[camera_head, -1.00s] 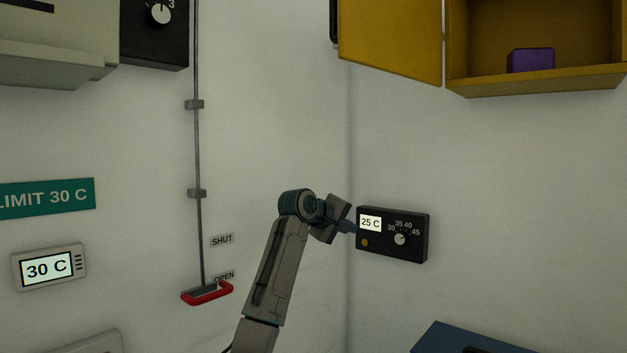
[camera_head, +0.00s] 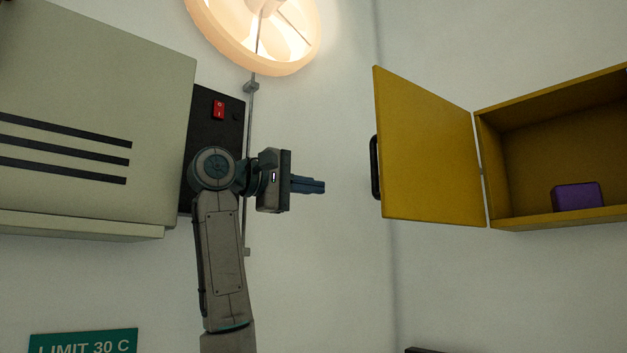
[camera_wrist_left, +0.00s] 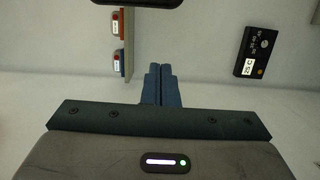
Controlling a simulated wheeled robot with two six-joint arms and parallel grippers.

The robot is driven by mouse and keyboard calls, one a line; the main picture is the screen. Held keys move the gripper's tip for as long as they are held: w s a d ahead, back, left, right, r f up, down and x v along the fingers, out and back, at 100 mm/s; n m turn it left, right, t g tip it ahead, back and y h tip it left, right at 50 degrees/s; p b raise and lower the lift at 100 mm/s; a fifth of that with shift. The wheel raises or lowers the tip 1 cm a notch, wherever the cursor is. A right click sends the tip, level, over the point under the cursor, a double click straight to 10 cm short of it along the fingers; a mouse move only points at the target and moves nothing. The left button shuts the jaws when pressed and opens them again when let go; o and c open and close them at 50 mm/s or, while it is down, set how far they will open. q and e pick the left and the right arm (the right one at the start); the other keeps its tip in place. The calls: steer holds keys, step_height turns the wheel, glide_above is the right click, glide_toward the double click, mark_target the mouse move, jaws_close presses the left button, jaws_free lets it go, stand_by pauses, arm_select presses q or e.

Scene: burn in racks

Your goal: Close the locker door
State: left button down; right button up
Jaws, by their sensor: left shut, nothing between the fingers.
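The yellow locker (camera_head: 545,222) is on the wall at the right of the head view. Its door (camera_head: 428,150) stands wide open, swung out to the left, with a black handle (camera_head: 376,167) on its left edge. A purple block (camera_head: 577,196) sits inside the locker. My left gripper (camera_head: 323,186) is shut and empty, pointing right, to the left of the handle with a visible gap in the picture. Its shut fingers also show in the left wrist view (camera_wrist_left: 161,85). My right gripper is not in view.
A pale vented cabinet (camera_head: 90,120) and a black panel with a red switch (camera_head: 218,109) are on the left wall, behind my arm. A lit round lamp (camera_head: 265,30) is above. A black thermostat box (camera_wrist_left: 256,52) shows in the wrist view.

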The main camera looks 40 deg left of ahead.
arm_select(q)
steer(key=w+d+p, duration=0.5)
steer(key=w+d, duration=0.1)
steer(key=shift+w, duration=0.25)
steer(key=shift+a, duration=0.1)
steer(key=shift+w, duration=0.1)
